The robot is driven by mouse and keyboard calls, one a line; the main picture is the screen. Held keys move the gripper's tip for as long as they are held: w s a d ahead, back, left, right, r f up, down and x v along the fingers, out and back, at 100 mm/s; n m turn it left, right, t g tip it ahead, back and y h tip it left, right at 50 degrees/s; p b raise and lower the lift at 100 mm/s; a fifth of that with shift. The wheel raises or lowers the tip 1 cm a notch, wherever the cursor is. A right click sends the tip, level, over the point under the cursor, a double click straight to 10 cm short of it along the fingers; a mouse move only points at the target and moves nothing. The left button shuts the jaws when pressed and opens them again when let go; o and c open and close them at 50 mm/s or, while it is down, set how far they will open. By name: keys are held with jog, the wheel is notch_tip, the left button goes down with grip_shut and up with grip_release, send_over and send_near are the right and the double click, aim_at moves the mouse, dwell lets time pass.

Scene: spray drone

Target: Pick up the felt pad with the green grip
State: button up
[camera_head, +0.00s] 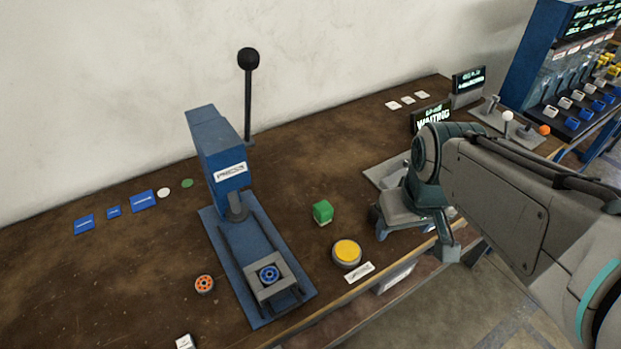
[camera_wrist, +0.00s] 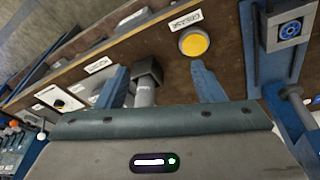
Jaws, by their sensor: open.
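The felt pad with the green grip (camera_head: 322,212) stands on the brown workbench (camera_head: 310,160) in the head view, right of the blue press and behind the yellow button. It shows as a small green block; the felt under it is hardly visible. My gripper (camera_head: 412,228) is to the right of it, near the bench's front edge and apart from it. In the wrist view my gripper (camera_wrist: 160,72) has its two blue fingers spread wide. A grey cylinder with a dark cap (camera_wrist: 147,80) shows between them. I cannot make out the green grip in the wrist view.
The blue press (camera_head: 217,165) has a blue round part (camera_head: 269,273) on its plate. A yellow button (camera_head: 347,252) sits in front of the pad and also shows in the wrist view (camera_wrist: 194,42). An orange round part (camera_head: 204,284) lies left. Bench behind the pad is clear.

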jog(key=w+a+n+g, duration=0.1)
jog(key=w+a+n, duration=0.4)
jog(key=w+n, duration=0.5)
jog(key=n+g, duration=0.2)
jog(key=n, duration=1)
send_over(323, 206)
notch_tip(323, 206, down, 3)
jog(key=f, duration=0.4)
jog(key=f+p, duration=0.1)
jog(key=f, duration=0.3)
jog(key=shift+s+d+f, duration=0.1)
jog(key=shift+d+f, duration=0.1)
jog(key=shift+f, duration=0.15)
jog(key=shift+a+f+p, duration=0.15)
jog(key=shift+f+p, duration=0.4)
jog(key=shift+f, duration=2)
jog(key=c, duration=1.1)
